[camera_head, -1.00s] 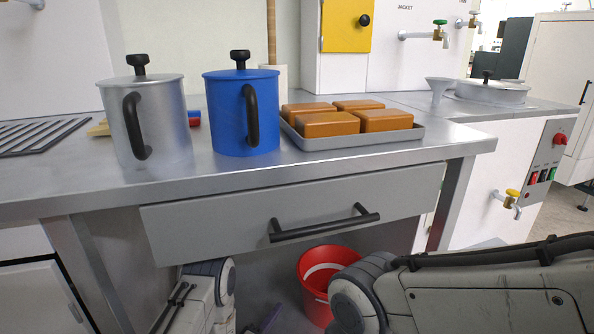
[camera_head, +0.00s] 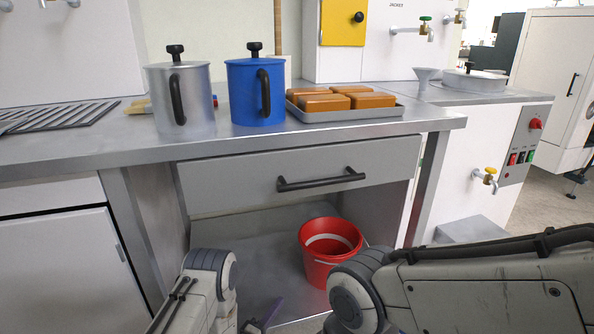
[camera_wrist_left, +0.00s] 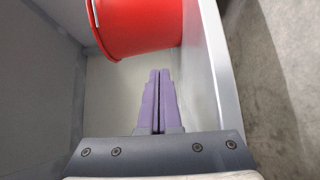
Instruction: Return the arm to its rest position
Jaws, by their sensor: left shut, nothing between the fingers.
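My left arm (camera_head: 205,285) comes up from the bottom of the head view. My right arm (camera_head: 460,285) lies across the lower right of the head view. Its gripper is out of view.
The red bucket (camera_head: 328,255) stands on the lower shelf (camera_head: 225,245) under a drawer (camera_head: 300,180). The counter (camera_head: 130,150) above holds a silver pot (camera_head: 196,100), a blue pot (camera_head: 245,95) and a tray (camera_head: 350,115) of orange-brown blocks. Open floor (camera_head: 545,210) shows at the right.

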